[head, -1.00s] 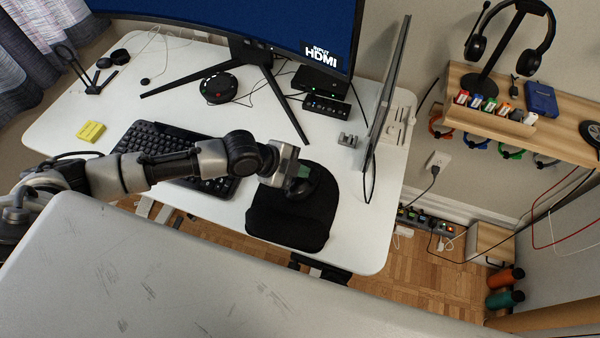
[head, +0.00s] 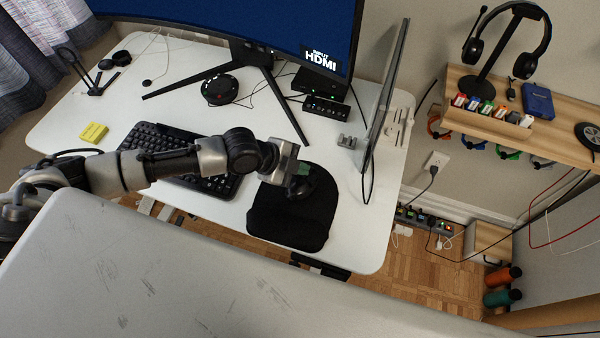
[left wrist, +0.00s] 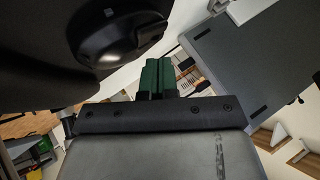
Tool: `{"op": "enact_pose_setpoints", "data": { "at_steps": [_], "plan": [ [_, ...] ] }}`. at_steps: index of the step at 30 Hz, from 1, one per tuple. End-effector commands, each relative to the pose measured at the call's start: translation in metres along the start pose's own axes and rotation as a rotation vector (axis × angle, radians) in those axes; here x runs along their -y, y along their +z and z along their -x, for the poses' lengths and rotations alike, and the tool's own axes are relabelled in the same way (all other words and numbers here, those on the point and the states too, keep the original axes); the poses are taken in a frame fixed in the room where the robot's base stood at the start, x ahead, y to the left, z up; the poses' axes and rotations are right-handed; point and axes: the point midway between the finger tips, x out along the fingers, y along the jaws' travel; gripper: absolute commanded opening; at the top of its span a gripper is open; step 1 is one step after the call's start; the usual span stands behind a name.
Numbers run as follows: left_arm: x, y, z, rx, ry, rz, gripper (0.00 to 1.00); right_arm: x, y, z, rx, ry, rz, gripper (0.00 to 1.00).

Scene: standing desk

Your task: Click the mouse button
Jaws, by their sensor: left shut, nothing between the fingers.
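The black mouse (head: 301,188) sits on the upper part of a black mouse pad (head: 290,222), partly hidden by my left gripper. My left gripper (head: 301,171) is over the mouse's far side, its green fingertips shut with nothing between them. In the left wrist view, the dark rounded mouse (left wrist: 118,38) fills the upper left, and the shut green fingers (left wrist: 157,76) point up just beside and below it. I cannot tell whether the fingertips touch the mouse. My right gripper is not in view.
A black keyboard (head: 165,140) lies left of the pad, partly under my left arm. The monitor stand (head: 255,60) and a small black box (head: 326,107) are behind. An upright panel (head: 387,95) stands at the right. Bare white desk (head: 357,222) lies right of the pad.

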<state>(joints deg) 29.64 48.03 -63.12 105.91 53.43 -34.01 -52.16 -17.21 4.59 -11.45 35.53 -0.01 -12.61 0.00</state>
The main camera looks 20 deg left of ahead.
Motion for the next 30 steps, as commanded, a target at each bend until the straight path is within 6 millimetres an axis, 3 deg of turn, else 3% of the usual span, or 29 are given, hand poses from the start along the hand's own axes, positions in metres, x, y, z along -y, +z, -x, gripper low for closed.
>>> {"op": "enact_pose_setpoints", "data": {
  "at_steps": [13, 30],
  "plan": [
    [0.024, -0.023, 0.033, 0.001, 0.000, 0.000, 0.00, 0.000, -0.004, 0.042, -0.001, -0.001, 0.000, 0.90],
    [0.024, -0.024, 0.033, 0.000, 0.000, 0.000, 0.00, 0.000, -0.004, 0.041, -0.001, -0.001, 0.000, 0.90]
  ]
}}
